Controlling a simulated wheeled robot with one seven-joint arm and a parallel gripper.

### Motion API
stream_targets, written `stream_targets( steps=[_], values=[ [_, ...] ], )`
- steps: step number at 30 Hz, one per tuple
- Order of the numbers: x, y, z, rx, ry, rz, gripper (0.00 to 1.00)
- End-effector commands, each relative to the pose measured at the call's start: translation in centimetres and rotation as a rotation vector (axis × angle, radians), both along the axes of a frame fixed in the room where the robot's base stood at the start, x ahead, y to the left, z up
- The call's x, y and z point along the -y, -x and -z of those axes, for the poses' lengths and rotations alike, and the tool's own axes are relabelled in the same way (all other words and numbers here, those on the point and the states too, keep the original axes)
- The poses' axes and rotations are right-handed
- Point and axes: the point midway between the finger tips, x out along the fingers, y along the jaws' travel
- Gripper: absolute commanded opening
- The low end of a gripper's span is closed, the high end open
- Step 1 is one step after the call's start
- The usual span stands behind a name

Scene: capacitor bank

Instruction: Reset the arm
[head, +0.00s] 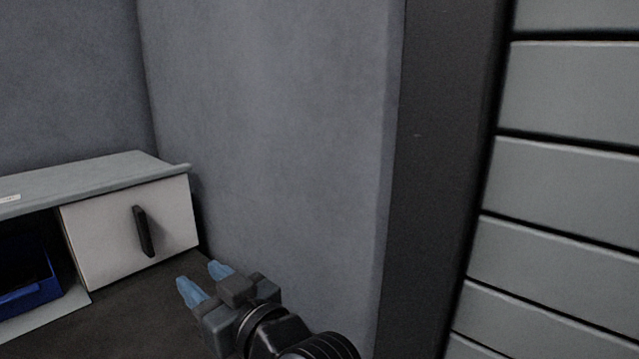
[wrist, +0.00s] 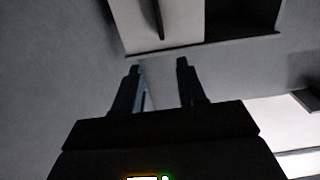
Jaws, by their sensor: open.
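My gripper (head: 207,280) is at the bottom of the head view, with two blue fingertips spread apart and nothing between them. It is in front of the grey wall, to the right of and below a white cabinet door. In the wrist view my gripper (wrist: 158,68) shows as two dark fingers with a clear gap, and no object is held. Part of my arm shows behind it at the bottom edge of the head view.
A white door (head: 130,232) with a black handle (head: 144,231) sits under a grey counter (head: 90,181) at left. A blue bin (head: 30,294) stands in the open bay beside it. A grey wall (head: 270,130) and slatted panel (head: 560,190) are at right.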

Motion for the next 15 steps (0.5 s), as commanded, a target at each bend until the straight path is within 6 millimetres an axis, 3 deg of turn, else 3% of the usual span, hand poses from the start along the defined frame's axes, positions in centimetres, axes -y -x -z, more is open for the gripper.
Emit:
stream_targets(
  steps=[15],
  values=[
    [3.0, 1.4, 2.5, -0.043, -0.029, 0.072, 0.4]
  ],
)
